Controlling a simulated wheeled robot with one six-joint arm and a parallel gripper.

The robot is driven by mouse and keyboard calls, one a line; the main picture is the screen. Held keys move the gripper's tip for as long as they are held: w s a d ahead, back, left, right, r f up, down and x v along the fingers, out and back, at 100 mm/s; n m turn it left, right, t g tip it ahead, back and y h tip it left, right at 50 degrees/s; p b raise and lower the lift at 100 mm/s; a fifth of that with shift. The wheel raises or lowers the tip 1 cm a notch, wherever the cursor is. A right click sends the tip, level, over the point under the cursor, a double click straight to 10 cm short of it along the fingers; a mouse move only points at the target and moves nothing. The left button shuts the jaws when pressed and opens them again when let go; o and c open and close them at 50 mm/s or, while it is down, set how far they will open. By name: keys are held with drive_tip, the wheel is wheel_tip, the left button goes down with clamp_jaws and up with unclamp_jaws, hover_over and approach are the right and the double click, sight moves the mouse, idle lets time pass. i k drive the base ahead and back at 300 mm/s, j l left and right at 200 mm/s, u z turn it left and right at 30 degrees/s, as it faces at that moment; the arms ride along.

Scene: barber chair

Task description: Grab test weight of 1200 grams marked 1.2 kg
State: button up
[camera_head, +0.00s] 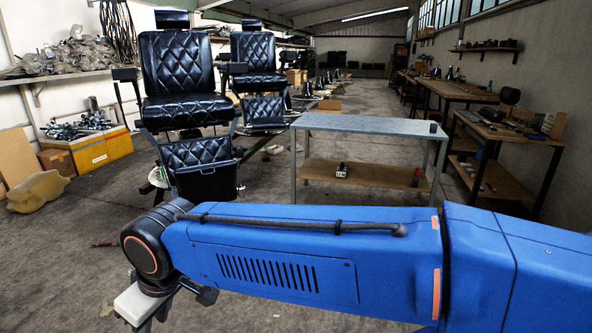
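No marking of 1.2 kg can be read in the head view, so I cannot tell for certain which object is the test weight. A small black cylinder (433,128) stands on the right end of the grey table top (365,125). A small black and white object (342,170) sits on the table's wooden lower shelf (375,174). A dark upright object with some red (416,177) stands at that shelf's right end. My gripper (150,315) is only partly in view at the bottom left, well apart from the table. Its fingertips are cut off by the frame.
Two black barber chairs (185,85) stand left of the table. A yellow box (100,150) and a cardboard box (57,161) are at the left. Wooden workbenches (510,135) line the right wall. Grey floor (265,180) is open around the table.

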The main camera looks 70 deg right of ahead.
sight(342, 171)
drive_tip(key=z, duration=2.5)
drive_tip(key=i+j, duration=0.25)
drive_tip(key=i, duration=0.35)
drive_tip(key=i+j+u, duration=0.15)
drive_tip(key=i, duration=0.45)
drive_tip(key=i+j, duration=0.2)
drive_tip(key=i, duration=0.4)
drive_tip(key=i+j+u, duration=0.1)
drive_tip(key=i, duration=0.55)
drive_tip(key=j, duration=0.1)
